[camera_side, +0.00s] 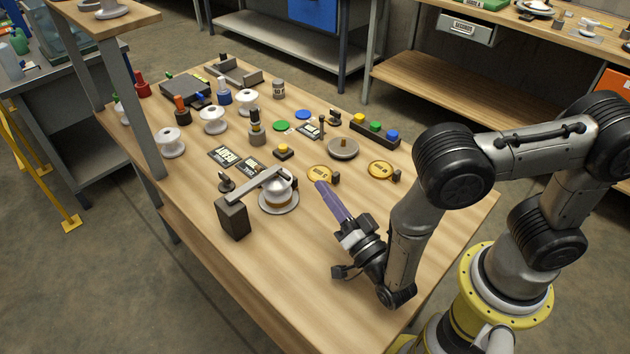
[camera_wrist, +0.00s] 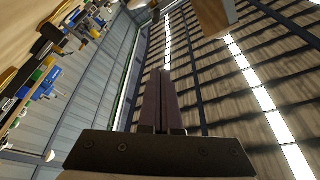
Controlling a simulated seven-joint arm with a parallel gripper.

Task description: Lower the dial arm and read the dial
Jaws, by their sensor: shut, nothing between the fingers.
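The dial arm (camera_side: 256,182) is a light grey bar running from a dark block (camera_side: 233,218) near the front-left table edge. Its far end reaches a white insulator stack on a round base (camera_side: 279,203). I cannot tell whether the arm touches the stack. A dial face cannot be made out. My gripper (camera_side: 320,185) has long purple fingers, shut and empty, pointing up and left to the right of the stack, apart from it. The fingers (camera_wrist: 160,73) also show closed together in the wrist view.
Gold discs (camera_side: 381,170), a grey round plate (camera_side: 343,149) and a button bar (camera_side: 374,132) lie behind my gripper. White insulators (camera_side: 171,142) and small dark displays (camera_side: 225,156) stand left. A grey shelf post (camera_side: 139,110) rises at left. The front-right tabletop is mostly clear.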

